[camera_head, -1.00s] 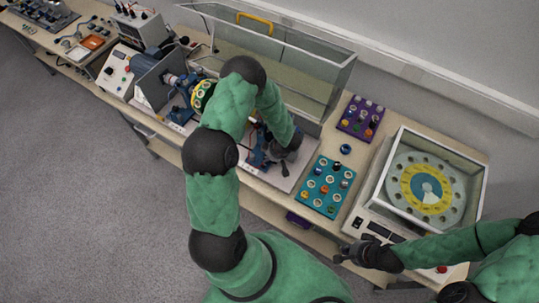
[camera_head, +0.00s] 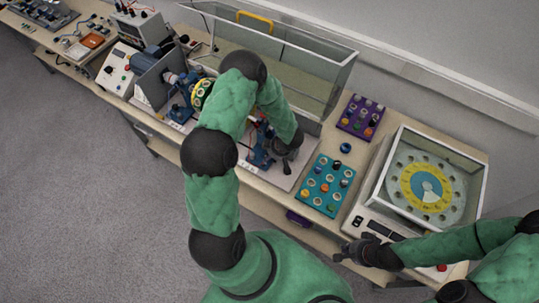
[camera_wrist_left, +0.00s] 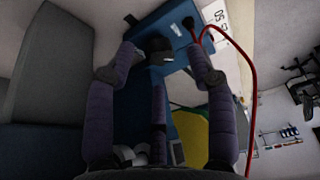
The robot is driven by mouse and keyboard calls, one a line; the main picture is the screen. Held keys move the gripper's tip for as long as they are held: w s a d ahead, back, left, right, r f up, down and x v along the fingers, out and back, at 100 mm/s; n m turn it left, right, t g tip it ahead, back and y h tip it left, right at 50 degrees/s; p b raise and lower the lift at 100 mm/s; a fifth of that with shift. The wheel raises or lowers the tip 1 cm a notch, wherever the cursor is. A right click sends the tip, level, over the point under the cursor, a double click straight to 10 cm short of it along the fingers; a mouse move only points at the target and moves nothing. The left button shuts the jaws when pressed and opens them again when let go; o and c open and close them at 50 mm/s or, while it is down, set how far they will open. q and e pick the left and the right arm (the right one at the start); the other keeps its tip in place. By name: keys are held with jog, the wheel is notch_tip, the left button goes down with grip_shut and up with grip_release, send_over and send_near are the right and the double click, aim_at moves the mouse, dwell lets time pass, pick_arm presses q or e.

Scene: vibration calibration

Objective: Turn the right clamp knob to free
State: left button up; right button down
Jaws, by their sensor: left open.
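In the left wrist view a black knob (camera_wrist_left: 155,50) sits on a blue clamp block (camera_wrist_left: 165,25). My left gripper (camera_wrist_left: 162,77) is open, its purple fingers spread on either side below the knob; I cannot tell whether any finger touches it. In the head view my left gripper (camera_head: 287,152) is at a blue clamp stand (camera_head: 260,150) on the bench, and my arm and hand hide the knob. My right gripper (camera_head: 358,252) hangs near the bench's front edge, left of the scale's front panel; its finger opening is too small to tell.
A glass tank (camera_head: 300,75) stands behind my left arm. A teal tray (camera_head: 327,185) and a purple tray (camera_head: 361,117) hold small parts. A glass-walled unit (camera_head: 430,185) with a yellow dial is at right. A red cable (camera_wrist_left: 250,70) loops beside the block.

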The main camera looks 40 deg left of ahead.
pick_arm(q)
jog(key=v, duration=1)
jog(key=shift+s+f, duration=0.1)
